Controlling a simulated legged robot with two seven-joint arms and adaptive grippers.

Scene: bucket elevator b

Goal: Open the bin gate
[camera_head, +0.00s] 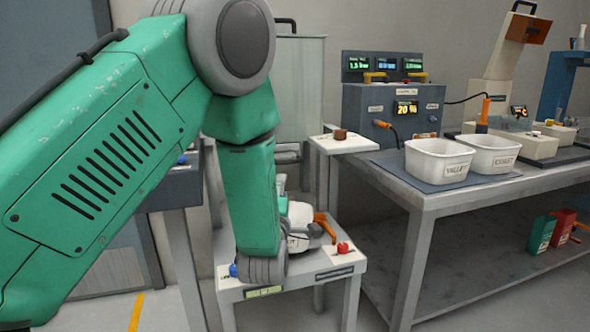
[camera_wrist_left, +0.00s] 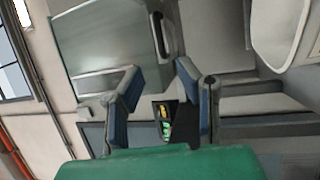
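A tall pale grey metal housing (camera_head: 302,90) with a black handle (camera_head: 285,24) on top stands behind my left arm in the head view. In the left wrist view a grey panel (camera_wrist_left: 105,45) with a dark handle-like bar (camera_wrist_left: 160,38) fills the upper left. I cannot tell for sure which part is the bin gate. My left gripper (camera_wrist_left: 158,76) is open, with blue-padded fingers apart and nothing between them. The panel and bar lie beyond its fingertips; contact is not clear. In the head view my green left arm hides its fingers. My right gripper is not in view.
A low stand (camera_head: 345,262) carries a white device with an orange lever (camera_head: 325,226) and a red knob (camera_head: 343,247). A workbench (camera_head: 400,192) on the right holds two white tubs, labelled VALLEY (camera_head: 437,165) and COAST (camera_head: 494,157), and a control box (camera_head: 390,108).

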